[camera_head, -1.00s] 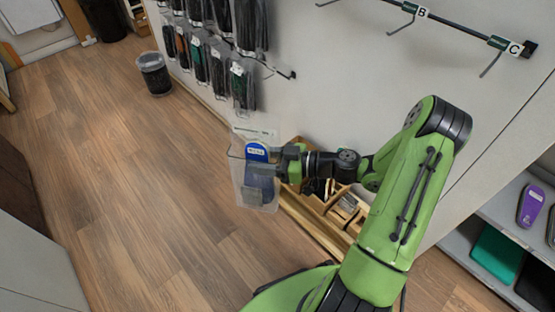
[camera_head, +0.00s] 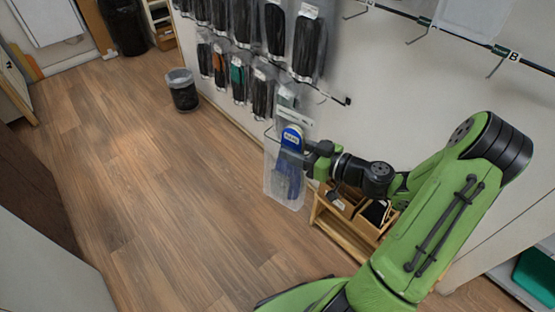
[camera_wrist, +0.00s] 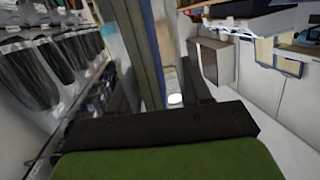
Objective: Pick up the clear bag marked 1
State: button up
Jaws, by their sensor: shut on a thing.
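A clear bag (camera_head: 272,183) with a blue insole and a blue and white label inside hangs upright from my gripper (camera_head: 303,160) in the head view. My gripper is shut on the upper part of the bag and holds it in the air, clear of the floor. In the wrist view my gripper (camera_wrist: 165,98) has the bag's blue contents (camera_wrist: 146,50) edge-on between its dark fingers. I cannot read a number on the bag.
Several packed insoles (camera_head: 306,48) hang in rows on the wall, close behind the bag. Empty hooks, one marked B (camera_head: 513,56), are at the upper right. A wooden rack (camera_head: 345,237) stands below my wrist.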

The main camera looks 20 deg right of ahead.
jog(key=s+d+r+m+t+h+p, duration=0.35)
jog(key=d+r+m+h, duration=0.3)
jog(key=d+r, duration=0.25)
jog(key=w+d+p, duration=0.3)
jog(key=d+p, duration=0.4)
jog(key=shift+d+f+n+g+h+p, duration=0.2)
jog(key=shift+d+n+g+h+p, duration=0.15)
jog(key=shift+d+g, duration=0.1)
jog(key=shift+a, duration=0.15)
